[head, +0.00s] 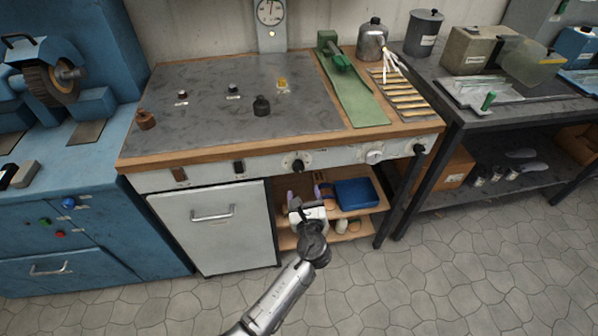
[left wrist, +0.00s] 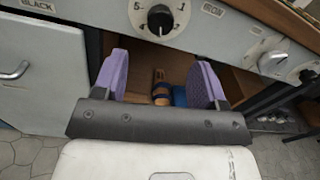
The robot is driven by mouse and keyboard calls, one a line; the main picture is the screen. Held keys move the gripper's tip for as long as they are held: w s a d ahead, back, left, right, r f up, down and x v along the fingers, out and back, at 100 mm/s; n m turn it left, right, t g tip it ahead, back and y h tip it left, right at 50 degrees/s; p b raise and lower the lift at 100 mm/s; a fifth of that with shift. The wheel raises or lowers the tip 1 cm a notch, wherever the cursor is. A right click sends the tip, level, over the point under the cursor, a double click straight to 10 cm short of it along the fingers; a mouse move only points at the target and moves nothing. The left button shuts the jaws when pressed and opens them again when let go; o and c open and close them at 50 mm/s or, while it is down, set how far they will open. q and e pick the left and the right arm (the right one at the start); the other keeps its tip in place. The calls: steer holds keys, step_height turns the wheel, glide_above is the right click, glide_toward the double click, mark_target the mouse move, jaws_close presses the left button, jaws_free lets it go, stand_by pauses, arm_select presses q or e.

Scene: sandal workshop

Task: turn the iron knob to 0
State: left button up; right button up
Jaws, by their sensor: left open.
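A black knob on a numbered dial (head: 297,165) sits on the bench's front panel, and it also shows in the left wrist view (left wrist: 160,19). To its right is a pale metal knob with a scale (head: 374,157), seen in the left wrist view too (left wrist: 273,62). The exact settings are too small to read. My left gripper (head: 304,194) is open and empty below the black knob, apart from it, with purple finger pads (left wrist: 160,72). My right gripper is out of view.
Another black knob (head: 419,149) is at the panel's right end. A white cabinet door (head: 215,235) is left of the gripper. Behind it is an open shelf with a blue bin (head: 356,193). The panel protrudes above the shelf. Floor in front is clear.

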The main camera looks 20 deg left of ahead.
mark_target(299, 170)
arm_select(q)
steer(key=b+x, duration=0.2)
steer(key=x, duration=0.6)
steer(key=shift+w+a+f+b, duration=0.1)
steer(key=shift+w+b, duration=0.15)
steer(key=shift+b, duration=0.1)
steer(key=shift+w+a, duration=0.35)
steer(key=shift+w, duration=0.3)
steer(key=shift+c, duration=0.7)
steer(key=c, duration=0.8)
